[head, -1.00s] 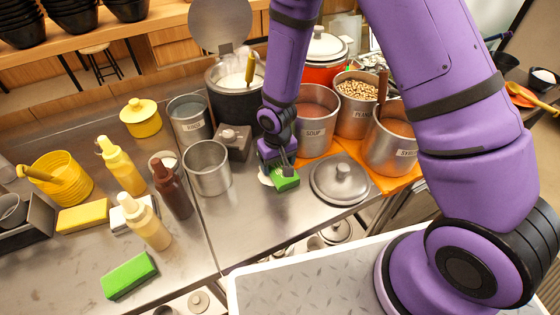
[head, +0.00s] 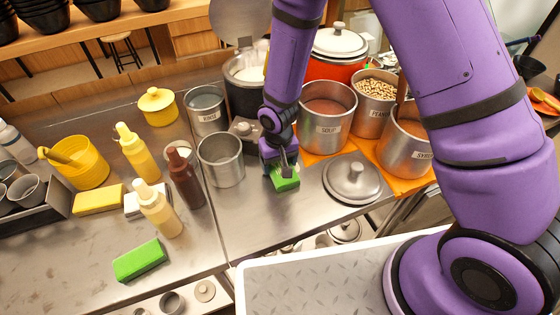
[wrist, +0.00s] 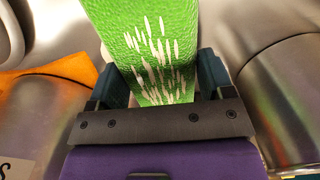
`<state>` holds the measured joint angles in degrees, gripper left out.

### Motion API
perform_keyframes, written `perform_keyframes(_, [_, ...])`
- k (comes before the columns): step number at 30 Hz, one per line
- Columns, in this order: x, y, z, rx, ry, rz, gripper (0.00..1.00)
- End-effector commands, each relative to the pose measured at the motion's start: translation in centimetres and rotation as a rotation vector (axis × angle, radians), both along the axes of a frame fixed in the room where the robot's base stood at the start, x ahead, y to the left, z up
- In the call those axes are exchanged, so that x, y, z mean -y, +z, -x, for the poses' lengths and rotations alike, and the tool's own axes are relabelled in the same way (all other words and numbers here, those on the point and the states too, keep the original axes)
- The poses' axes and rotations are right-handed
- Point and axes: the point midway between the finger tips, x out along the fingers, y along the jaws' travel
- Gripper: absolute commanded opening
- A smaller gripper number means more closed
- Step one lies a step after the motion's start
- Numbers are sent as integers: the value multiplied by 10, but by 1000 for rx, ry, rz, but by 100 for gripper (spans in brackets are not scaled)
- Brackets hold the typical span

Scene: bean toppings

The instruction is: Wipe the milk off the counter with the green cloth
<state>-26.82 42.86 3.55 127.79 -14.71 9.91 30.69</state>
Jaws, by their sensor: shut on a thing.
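My gripper (head: 282,168) points down at the steel counter (head: 262,222), shut on the green cloth (head: 286,184), a thick block-like piece. In the wrist view, the cloth (wrist: 135,35) sits between the two dark fingers of my gripper (wrist: 160,85), with white streaks on its face. The cloth is low, at or close to the counter surface; exact contact is hard to tell. No milk patch shows on the counter now; the cloth and gripper hide the spot beneath them.
An empty steel pot (head: 222,160) stands left of my gripper, and a steel lid (head: 352,180) lies to its right. The soup pot (head: 327,118) is behind. A second green block (head: 140,260) lies front left. Bare counter lies in front of the cloth.

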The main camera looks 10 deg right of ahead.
Motion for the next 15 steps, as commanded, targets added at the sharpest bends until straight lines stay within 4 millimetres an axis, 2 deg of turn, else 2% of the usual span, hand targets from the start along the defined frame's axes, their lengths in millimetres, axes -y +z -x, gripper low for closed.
perform_keyframes(4, [-2, 0, -1, 3, 10, -7, 55])
perform_keyframes(15, [21, 0, -6, 3, 6, -5, 55])
